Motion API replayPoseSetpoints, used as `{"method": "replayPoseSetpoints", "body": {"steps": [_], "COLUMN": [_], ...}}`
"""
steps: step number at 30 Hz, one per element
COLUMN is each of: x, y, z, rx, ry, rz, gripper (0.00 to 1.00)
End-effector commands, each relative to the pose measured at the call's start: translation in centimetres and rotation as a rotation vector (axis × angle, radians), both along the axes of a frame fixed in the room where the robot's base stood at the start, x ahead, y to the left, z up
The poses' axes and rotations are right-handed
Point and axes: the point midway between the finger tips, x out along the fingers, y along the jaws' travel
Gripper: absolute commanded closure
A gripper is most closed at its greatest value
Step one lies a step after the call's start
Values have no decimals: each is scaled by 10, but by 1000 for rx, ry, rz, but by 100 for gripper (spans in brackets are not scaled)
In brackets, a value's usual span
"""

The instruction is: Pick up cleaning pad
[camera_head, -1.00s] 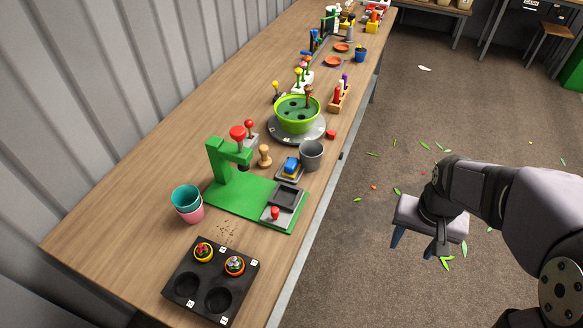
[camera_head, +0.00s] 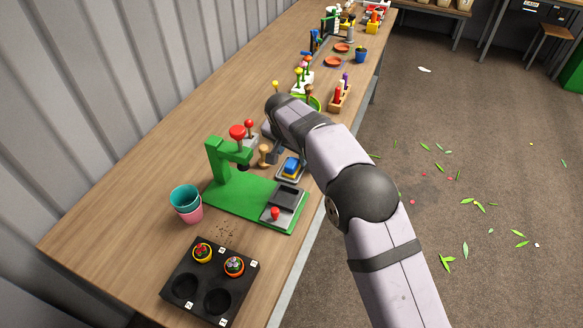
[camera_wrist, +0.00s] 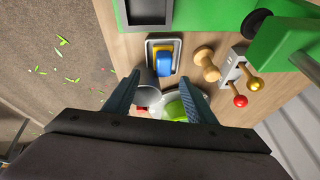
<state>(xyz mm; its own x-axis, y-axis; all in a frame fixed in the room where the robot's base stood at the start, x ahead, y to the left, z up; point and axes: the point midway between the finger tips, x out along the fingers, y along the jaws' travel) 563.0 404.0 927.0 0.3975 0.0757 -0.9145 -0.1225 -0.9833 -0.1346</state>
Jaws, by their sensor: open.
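The cleaning pad (camera_head: 291,165), blue on top with yellow showing beneath, lies in a small grey tray (camera_head: 283,177) on the bench. In the wrist view the pad (camera_wrist: 164,62) lies ahead of the fingertips, inside its tray (camera_wrist: 149,42). My gripper (camera_wrist: 158,88) is open, with one finger on each side of the view and no pad between them. In the head view my arm hides most of the gripper, which hangs over the bench close to the pad.
A grey cup (camera_wrist: 146,97) and green bowl (camera_wrist: 178,108) lie below the gripper. A wooden stamp (camera_wrist: 207,62) and red- and yellow-knobbed levers (camera_wrist: 240,72) stand beside the tray. A green press (camera_head: 228,185) stands nearby. The front bench by the dark pot tray (camera_head: 240,295) has some clear room.

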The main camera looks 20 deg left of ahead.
Motion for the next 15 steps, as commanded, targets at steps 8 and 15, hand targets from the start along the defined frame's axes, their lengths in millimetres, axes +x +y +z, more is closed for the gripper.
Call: {"method": "replayPoseSetpoints", "body": {"steps": [8, 15], "x": [2, 8], "y": [5, 6], "z": [-4, -19], "rx": [4, 5], "ry": [-3, -3], "rz": [-3, -3], "gripper": [49, 49]}}
